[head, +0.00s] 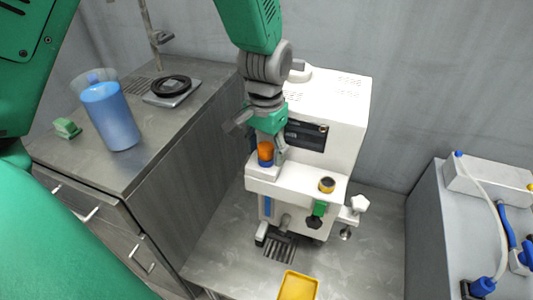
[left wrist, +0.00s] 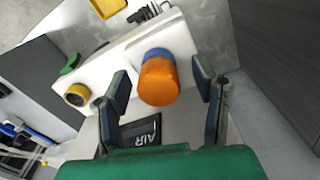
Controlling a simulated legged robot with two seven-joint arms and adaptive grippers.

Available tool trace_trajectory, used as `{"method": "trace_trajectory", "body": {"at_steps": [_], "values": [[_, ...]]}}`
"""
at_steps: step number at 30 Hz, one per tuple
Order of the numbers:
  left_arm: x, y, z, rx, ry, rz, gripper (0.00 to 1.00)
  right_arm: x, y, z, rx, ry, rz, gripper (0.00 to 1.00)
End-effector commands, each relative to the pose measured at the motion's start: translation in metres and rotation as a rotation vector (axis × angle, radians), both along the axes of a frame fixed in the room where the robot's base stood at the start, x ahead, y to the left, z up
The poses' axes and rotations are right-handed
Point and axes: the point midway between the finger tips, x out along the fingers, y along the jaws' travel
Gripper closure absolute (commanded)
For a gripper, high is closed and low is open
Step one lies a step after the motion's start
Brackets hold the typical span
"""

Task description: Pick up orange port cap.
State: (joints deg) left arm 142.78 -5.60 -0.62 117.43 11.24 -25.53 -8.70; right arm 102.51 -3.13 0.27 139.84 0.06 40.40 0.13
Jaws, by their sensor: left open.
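The orange port cap (head: 265,149) sits on a blue collar (head: 265,162) on the front ledge of the white machine (head: 335,97). In the left wrist view the orange cap (left wrist: 159,82) is large, with the blue collar (left wrist: 157,54) behind it. My left gripper (left wrist: 162,85) is open, with one dark finger on each side of the cap. A gap shows between the cap and each finger. In the head view my left gripper (head: 262,135) comes down from above, close to the cap. My right gripper is not in view.
A yellow port (head: 327,185) is on the same ledge, right of the cap. A yellow tray (head: 298,286) lies in front. The left counter holds a blue container (head: 110,115) and a black ring on a scale (head: 172,88). A grey cabinet (head: 440,220) stands at right.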

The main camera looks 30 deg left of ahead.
Motion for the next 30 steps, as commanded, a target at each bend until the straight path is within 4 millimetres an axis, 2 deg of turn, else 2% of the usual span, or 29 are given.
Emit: {"method": "trace_trajectory", "body": {"at_steps": [3,5,6,7,16,19,30], "values": [[0.000,0.000,0.001,0.000,-0.001,0.000,0.46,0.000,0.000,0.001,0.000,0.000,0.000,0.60],[0.000,0.000,0.001,0.000,0.000,0.000,0.67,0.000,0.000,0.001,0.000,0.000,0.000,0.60],[0.000,0.000,0.001,0.000,0.000,0.000,0.81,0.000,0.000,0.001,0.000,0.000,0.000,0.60],[0.000,0.000,0.001,0.000,0.000,0.000,0.89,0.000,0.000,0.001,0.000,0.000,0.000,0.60],[0.000,0.000,0.001,0.000,0.000,0.000,0.89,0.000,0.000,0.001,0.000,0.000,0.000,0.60],[0.001,0.000,0.008,0.000,-0.002,0.000,0.89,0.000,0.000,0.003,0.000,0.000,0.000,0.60],[0.001,0.000,0.079,0.000,-0.003,-0.001,0.89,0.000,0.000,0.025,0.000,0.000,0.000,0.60]]}}
